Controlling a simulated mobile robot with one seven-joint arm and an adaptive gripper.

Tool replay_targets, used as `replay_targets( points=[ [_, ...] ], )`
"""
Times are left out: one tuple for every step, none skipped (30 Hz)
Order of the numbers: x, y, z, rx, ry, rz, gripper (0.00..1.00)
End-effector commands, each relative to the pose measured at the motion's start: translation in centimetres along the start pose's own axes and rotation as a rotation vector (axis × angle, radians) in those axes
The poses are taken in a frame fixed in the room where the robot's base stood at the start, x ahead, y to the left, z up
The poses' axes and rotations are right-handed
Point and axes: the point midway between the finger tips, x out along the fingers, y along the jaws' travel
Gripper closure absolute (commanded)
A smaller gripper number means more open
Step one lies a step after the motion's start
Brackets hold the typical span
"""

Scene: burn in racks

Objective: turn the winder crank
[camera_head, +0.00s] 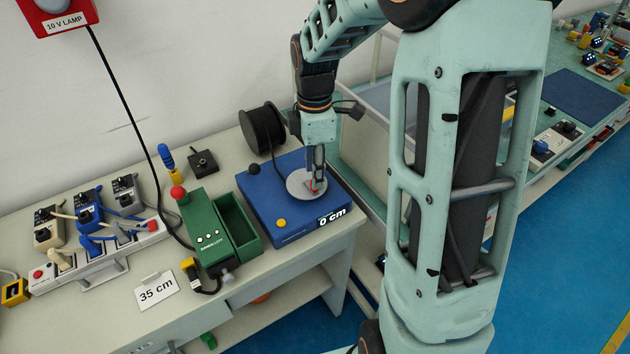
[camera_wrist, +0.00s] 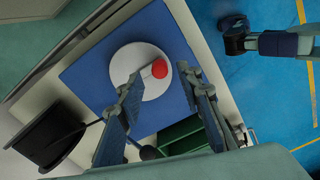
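The winder is a blue box (camera_head: 270,204) on the bench, with a "0 cm" display on its front edge. A pale round disc (camera_head: 298,197) lies on its top and carries a red crank knob (camera_head: 315,188). My gripper (camera_head: 318,178) points down over the disc at the knob, partly hiding it. In the wrist view, the red knob (camera_wrist: 159,69) and a short grey bar beside it show between the two spread fingertips (camera_wrist: 158,80). Gaps show on both sides of the knob, and the fingers are not closed on it. Whether a fingertip touches the disc I cannot tell.
A black spool (camera_head: 262,128) stands behind the winder, its cable running to the box. A green device with an open bin (camera_head: 237,224) stands close on the left. A "35 cm" card (camera_head: 157,291) and a rack of small devices (camera_head: 90,262) are further left.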

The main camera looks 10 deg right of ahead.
Motion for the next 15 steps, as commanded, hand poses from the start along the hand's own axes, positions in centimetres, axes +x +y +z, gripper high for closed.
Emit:
replay_targets(
  points=[
    [1.0,-0.1,0.0,-0.001,0.000,-0.003,0.67],
    [1.5,-0.1,0.0,-0.001,0.000,-0.003,0.67],
    [2.1,-0.1,0.0,-0.001,-0.001,-0.003,0.67],
    [2.5,-0.1,0.0,-0.001,-0.001,-0.003,0.67],
    [2.8,0.0,0.0,-0.001,-0.001,-0.001,0.67],
    [3.2,0.0,0.0,-0.001,-0.001,0.000,0.67],
    [3.5,0.0,0.0,0.000,-0.001,-0.001,0.67],
    [3.7,0.0,0.0,0.000,-0.001,-0.001,0.67],
    [3.9,0.0,0.0,0.000,-0.001,0.001,0.67],
    [4.0,0.0,0.0,0.000,-0.001,0.001,0.67],
    [4.1,0.0,0.0,0.000,-0.001,0.002,0.67],
    [4.2,0.0,0.0,0.000,-0.001,0.002,0.67],
    [4.2,0.0,0.0,0.000,-0.001,0.002,0.67],
    [4.2,0.0,0.0,0.000,-0.001,0.002,0.67],
    [4.2,0.0,0.0,0.000,-0.001,0.002,0.67]
  ],
)
